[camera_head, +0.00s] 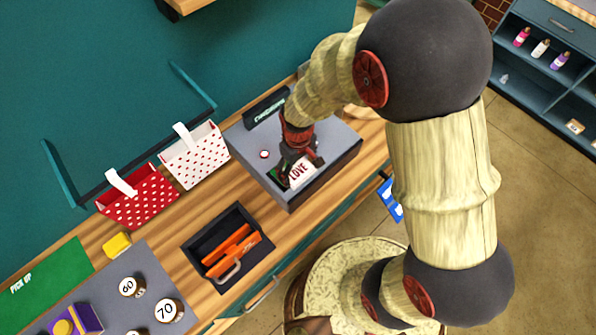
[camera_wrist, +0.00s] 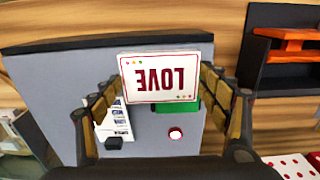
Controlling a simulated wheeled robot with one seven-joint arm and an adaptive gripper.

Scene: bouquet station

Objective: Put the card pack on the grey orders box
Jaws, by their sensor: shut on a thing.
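The card pack (camera_head: 299,172) is a white block with red LOVE lettering. It also shows in the wrist view (camera_wrist: 160,77), upside down, between my fingers. My gripper (camera_head: 296,168) is shut on the pack, with one finger on each side of it in the wrist view (camera_wrist: 160,85). The grey orders box (camera_head: 335,142) stands on the wooden counter, and the pack is over its near part. The box top also shows in the wrist view (camera_wrist: 50,85). I cannot tell whether the pack touches the box.
A red-and-white button (camera_head: 264,154), a green item (camera_wrist: 178,107) and a white printed paper (camera_wrist: 118,122) are on the box top. Dotted red (camera_head: 140,198) and white (camera_head: 196,158) bags stand behind.

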